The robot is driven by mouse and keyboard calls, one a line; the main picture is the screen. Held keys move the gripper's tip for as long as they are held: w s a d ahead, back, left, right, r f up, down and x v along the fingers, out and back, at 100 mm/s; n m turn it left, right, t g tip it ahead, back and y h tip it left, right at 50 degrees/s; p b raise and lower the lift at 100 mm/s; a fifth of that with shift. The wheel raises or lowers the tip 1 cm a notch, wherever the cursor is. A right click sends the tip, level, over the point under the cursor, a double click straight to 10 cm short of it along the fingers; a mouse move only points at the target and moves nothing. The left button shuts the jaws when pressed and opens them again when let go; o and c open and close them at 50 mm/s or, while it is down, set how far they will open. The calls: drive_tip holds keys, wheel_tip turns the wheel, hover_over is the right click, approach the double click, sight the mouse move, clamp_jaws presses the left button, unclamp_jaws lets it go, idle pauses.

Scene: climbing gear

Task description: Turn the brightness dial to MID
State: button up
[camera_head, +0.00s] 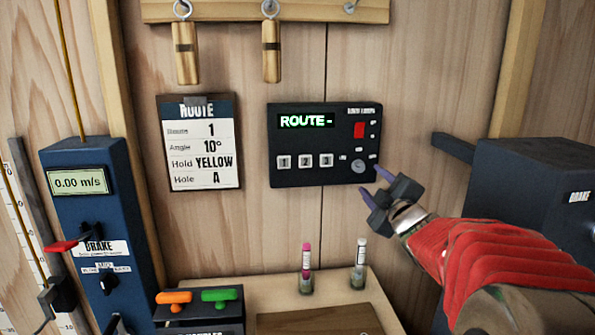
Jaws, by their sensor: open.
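A black control panel (325,144) is fixed to the wooden wall. Its screen (306,121) reads "ROUTE-" in green. Buttons 1, 2 and 3 (305,161) sit below the screen, and a red switch (359,130) is at the upper right. A small round grey dial (358,166) is at the panel's lower right, with labels around it too small to read. My gripper (373,183) is open and empty, just to the lower right of the dial. Its purple fingertips point toward the panel's lower right corner and appear apart from the dial.
A ROUTE card (199,142) hangs left of the panel. A blue brake unit (98,215) stands at the left, a dark box (525,195) at the right. Wooden pegs (271,50) hang above.

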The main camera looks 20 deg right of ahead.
sight(361, 170)
drive_tip(key=shift+x, duration=3.75)
drive_tip(key=shift+c, duration=0.6)
drive_tip(key=shift+f, duration=0.1)
drive_tip(key=c, duration=0.9)
